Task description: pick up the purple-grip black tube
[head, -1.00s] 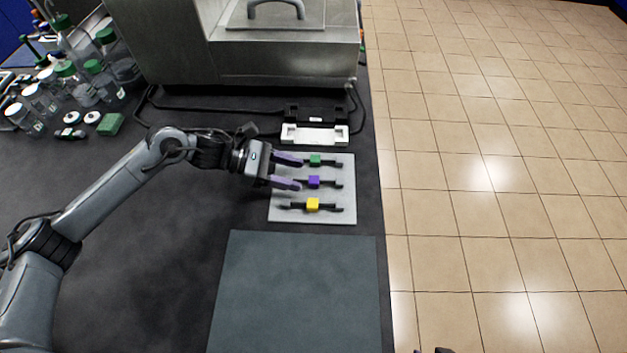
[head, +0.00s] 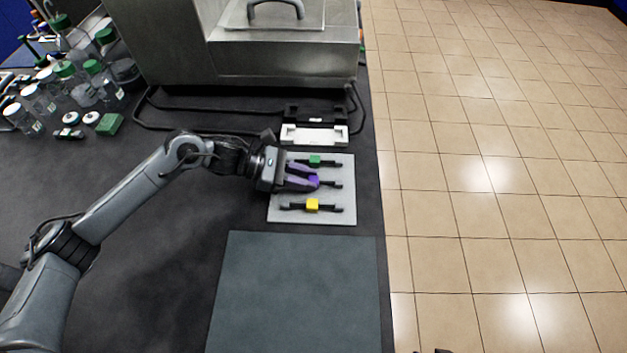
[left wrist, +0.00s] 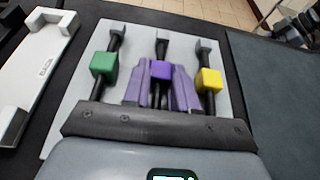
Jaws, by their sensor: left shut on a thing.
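The purple-grip black tube (head: 314,181) lies in the middle of the light grey board (head: 282,215). In the left wrist view its purple block (left wrist: 161,70) sits between two purple fingers. My left gripper (head: 313,184) is shut on the purple block, and the tube still looks level with its neighbours. A green-grip tube (head: 315,160) lies on the board behind it, and a yellow-grip tube (head: 312,205) lies in front. The fingers hide part of the purple-grip tube's left half in the head view. Of my right gripper, only a dark scrap shows at the bottom edge.
A white and black holder (head: 315,133) stands behind the board, before a steel bath (head: 285,55). A bare grey-green mat (head: 300,290) lies in front. Bottles (head: 70,85) crowd the back left. The table's right edge is close to the board.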

